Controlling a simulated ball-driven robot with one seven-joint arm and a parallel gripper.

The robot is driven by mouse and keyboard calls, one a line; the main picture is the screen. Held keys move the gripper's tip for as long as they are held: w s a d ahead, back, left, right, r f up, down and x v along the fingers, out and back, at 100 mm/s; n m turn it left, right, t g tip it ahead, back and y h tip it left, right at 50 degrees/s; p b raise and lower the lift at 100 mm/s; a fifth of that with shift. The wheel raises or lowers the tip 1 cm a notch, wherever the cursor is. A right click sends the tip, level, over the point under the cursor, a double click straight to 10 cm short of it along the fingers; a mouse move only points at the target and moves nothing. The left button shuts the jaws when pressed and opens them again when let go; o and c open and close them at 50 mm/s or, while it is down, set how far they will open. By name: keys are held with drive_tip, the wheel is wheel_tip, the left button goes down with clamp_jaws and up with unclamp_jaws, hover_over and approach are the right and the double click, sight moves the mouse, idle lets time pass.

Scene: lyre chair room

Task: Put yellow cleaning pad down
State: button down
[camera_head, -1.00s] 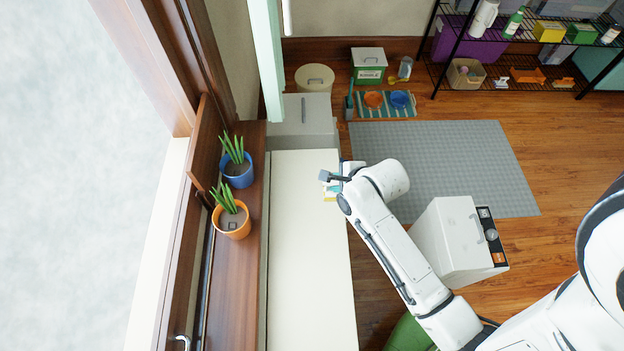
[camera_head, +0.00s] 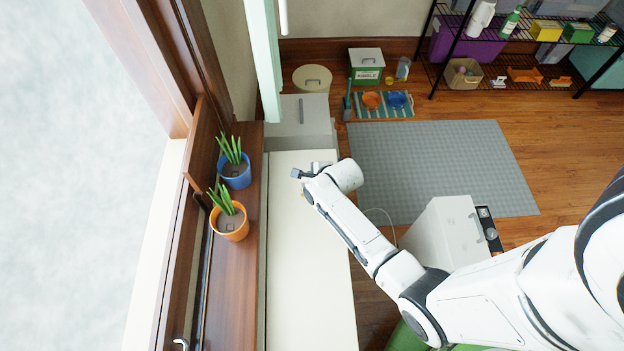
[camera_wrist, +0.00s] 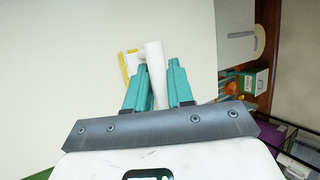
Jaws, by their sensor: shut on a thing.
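The yellow cleaning pad (camera_wrist: 126,66) shows in the wrist view as a yellow edge beside a white handle. My gripper (camera_wrist: 158,66) has its two teal fingers shut on the white handle. The pale counter top (camera_wrist: 60,60) lies behind the pad, and I cannot tell whether the pad touches it. In the head view my gripper (camera_head: 303,174) is over the far part of the white counter (camera_head: 310,270). My wrist hides most of the pad there.
Potted plants in a blue pot (camera_head: 236,178) and an orange pot (camera_head: 231,226) stand on the wooden sill left of the counter. A grey box (camera_head: 300,118) is at the counter's far end. The near counter top is clear. A white appliance (camera_head: 440,235) stands right.

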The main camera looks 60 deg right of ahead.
drive_tip(key=shift+f, duration=0.15)
drive_tip(key=c, duration=1)
unclamp_jaws()
drive_tip(key=p+v, duration=0.1)
drive_tip(key=v, duration=1.1)
drive_tip(key=s+a+r+n+g, duration=0.2)
drive_tip(key=s+a+n, duration=0.1)
drive_tip(key=n, duration=0.6)
drive_tip(key=s+a+r+n+g+y, duration=0.1)
drive_tip(key=s+a+r+n+g, duration=0.1)
drive_tip(key=n, duration=0.7)
drive_tip(key=s+a+r+n+g, duration=0.1)
drive_tip(key=s+a+r+n, duration=0.2)
drive_tip(key=s+a+n, duration=0.3)
drive_tip(key=shift+s+a+r+n+g+y, duration=0.2)
drive_tip(key=shift+s+n, duration=0.3)
drive_tip(key=shift+n, duration=0.2)
drive_tip(key=shift+s+a+r+n+g+y, duration=0.1)
drive_tip(key=shift+s+n+g+y, duration=0.1)
drive_tip(key=shift+s+n, duration=0.4)
drive_tip(key=shift+w, duration=0.15)
